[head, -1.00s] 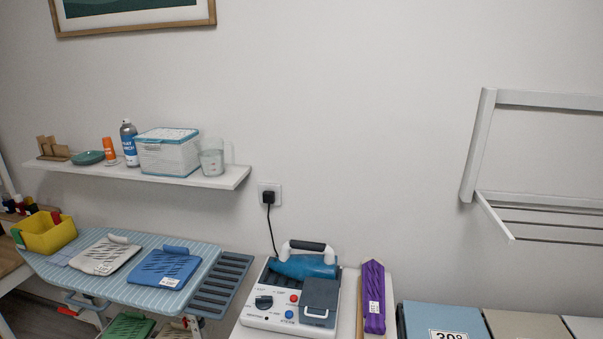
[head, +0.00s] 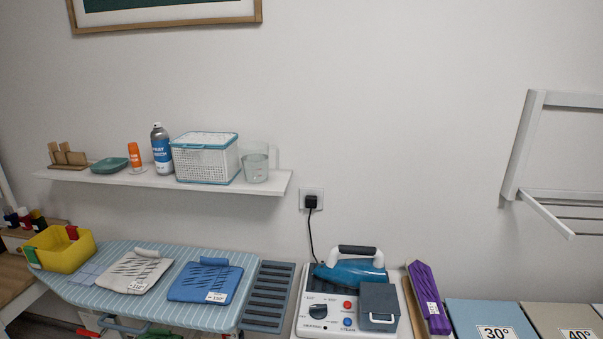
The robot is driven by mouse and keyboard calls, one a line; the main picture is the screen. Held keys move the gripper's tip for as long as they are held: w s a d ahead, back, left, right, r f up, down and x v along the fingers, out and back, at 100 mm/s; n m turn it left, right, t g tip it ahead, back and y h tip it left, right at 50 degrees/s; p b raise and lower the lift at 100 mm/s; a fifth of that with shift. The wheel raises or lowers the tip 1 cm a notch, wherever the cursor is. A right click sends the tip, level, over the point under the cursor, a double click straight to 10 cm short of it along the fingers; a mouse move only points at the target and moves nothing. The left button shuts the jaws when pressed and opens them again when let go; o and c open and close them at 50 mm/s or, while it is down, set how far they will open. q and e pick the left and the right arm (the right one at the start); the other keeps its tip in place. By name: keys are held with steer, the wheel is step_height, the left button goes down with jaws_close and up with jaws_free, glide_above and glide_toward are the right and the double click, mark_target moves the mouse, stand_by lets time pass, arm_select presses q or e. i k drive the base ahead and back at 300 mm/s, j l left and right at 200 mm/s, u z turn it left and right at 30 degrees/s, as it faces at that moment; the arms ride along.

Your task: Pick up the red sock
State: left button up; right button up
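I cannot make out a red sock for certain. A small red item (head: 72,232) shows at the rim of the yellow bin (head: 62,257) at the left end of the ironing board; it is too small to tell what it is. A green item (head: 33,257) shows at the bin's left side. Neither of my grippers is in view.
The striped ironing board (head: 120,310) holds a beige folded item (head: 135,272) and a blue one (head: 205,281). To its right stand a steam iron station (head: 335,308), a purple bundle (head: 428,295) and labelled bins (head: 490,314). A wall shelf (head: 120,180) is above; a drying rack (head: 525,150) hangs right.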

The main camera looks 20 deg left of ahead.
mark_target(70, 229)
steer(key=j, duration=0.65)
steer(key=j+z, duration=0.15)
steer(key=j, duration=0.5)
steer(key=k+j, duration=0.15)
steer(key=j, duration=0.5)
steer(key=j+z, duration=0.1)
steer(key=j, duration=0.6)
steer(key=k+j+z, duration=0.1)
steer(key=j, duration=0.55)
steer(key=k, duration=0.05)
